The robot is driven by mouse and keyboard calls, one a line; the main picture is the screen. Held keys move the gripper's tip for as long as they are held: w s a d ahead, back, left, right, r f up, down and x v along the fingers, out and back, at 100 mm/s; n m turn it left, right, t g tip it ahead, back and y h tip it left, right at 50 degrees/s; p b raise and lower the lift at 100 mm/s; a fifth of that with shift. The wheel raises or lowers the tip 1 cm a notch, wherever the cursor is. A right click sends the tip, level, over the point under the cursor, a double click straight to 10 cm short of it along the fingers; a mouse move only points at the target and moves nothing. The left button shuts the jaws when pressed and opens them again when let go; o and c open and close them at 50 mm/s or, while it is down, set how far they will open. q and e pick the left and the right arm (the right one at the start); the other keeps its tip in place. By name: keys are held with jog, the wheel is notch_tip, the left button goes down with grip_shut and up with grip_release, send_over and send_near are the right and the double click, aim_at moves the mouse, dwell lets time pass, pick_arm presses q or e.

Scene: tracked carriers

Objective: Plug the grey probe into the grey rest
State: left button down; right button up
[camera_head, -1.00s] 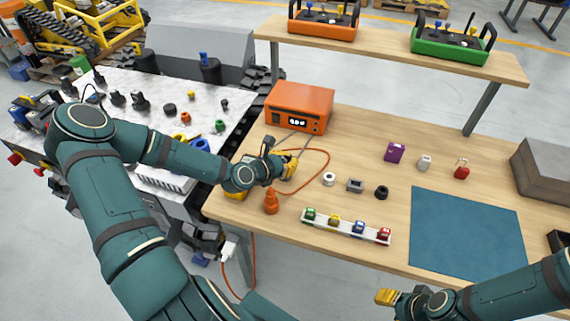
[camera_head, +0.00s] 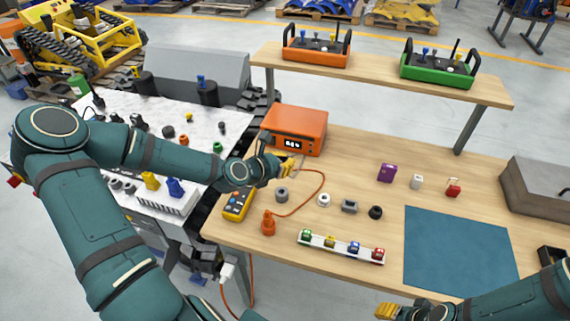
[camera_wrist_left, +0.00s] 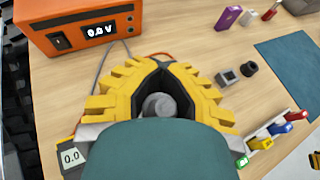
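A short round grey rest (camera_head: 282,195) stands on the wooden table in the head view. My left gripper (camera_head: 288,167) is above the table just behind it, its yellow fingers closed in. In the left wrist view a grey round body shows between the dark pads of the left gripper (camera_wrist_left: 163,80); it looks like the grey probe (camera_wrist_left: 158,105), seen end on. Its tip is hidden, and a grey lead runs from the orange box towards the fingers. My right gripper (camera_head: 388,311) is low at the front edge, only partly seen.
The orange meter box (camera_head: 293,130) stands behind. An orange probe (camera_head: 268,224) stands in front, with its orange cable looping behind the grey rest. A yellow multimeter (camera_head: 238,205) lies left. White, squarish grey (camera_head: 349,206) and black small pieces stand right. The blue mat (camera_head: 460,250) is clear.

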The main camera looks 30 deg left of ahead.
pick_arm(q)
jog(key=shift+w+d+f+g, duration=0.15)
jog(key=shift+f+g, duration=0.45)
jog(key=shift+f, duration=0.6)
jog(key=shift+w+d+f+g, duration=0.1)
jog(key=shift+w+f+g, duration=0.15)
jog(key=shift+f+g, duration=0.65)
jog(key=shift+f+t, duration=0.3)
jog(key=shift+p, duration=0.65)
jog(key=shift+f+b, duration=1.4)
jog(key=shift+f, duration=0.95)
jog(key=c, duration=1.1)
grip_release()
jog(key=shift+o, duration=0.2)
jog(key=shift+s+a+r, duration=0.1)
jog(key=v, duration=1.1)
jog(key=shift+s+r, duration=0.25)
jog(key=shift+s, duration=0.1)
